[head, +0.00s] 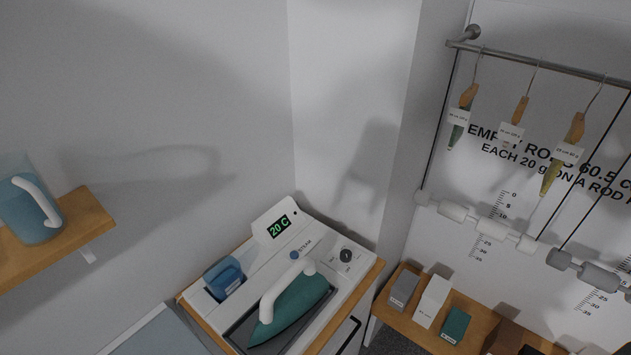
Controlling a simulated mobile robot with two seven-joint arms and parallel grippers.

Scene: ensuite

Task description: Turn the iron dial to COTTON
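The iron station (258,255) is a white unit on a wooden cabinet in the lower middle of the head view. A teal iron (298,306) with a white handle rests in its dark tray. A dark round dial (346,255) sits on the panel at the right, with small labels around it that are too small to read. Which label the dial points to cannot be told. A green display (279,226) reads "20 C". A blue button (294,255) sits beside the word STEAM. Neither of my grippers shows in this view.
A blue container (224,277) sits in the unit's left side. A jug (34,212) stands on a wooden shelf (88,217) at left. At right, tagged items hang from a rail (545,63) above a low shelf with several small boxes (432,300). Walls close in behind the unit.

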